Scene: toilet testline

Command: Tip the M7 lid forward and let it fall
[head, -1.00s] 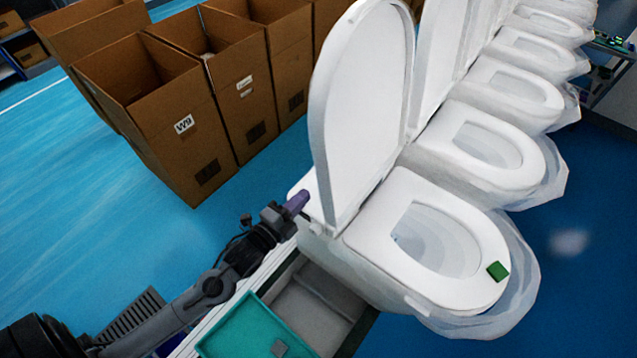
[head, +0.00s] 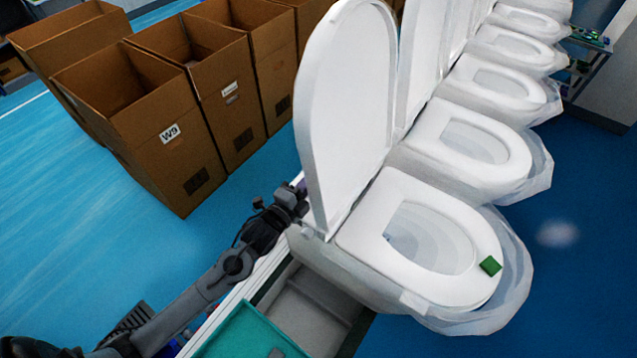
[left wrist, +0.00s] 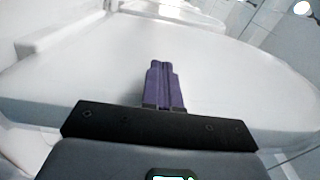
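The nearest toilet has a white lid (head: 347,110) standing upright at the back of its seat (head: 420,240). I see no M7 label. My left gripper (head: 299,187) is low behind the lid, on its left side in the head view. Its tips are partly hidden by the lid's edge there. In the left wrist view the purple fingers (left wrist: 164,82) are together with nothing between them. They point at a broad white surface (left wrist: 215,75), apparently the lid's back; I cannot tell whether they touch it. My right gripper is out of view.
A green block (head: 490,265) lies on the front of the nearest seat. More toilets (head: 465,145) with raised lids stand in a row behind. Open cardboard boxes (head: 165,160) stand at the left. A teal tray (head: 245,335) is below my left arm.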

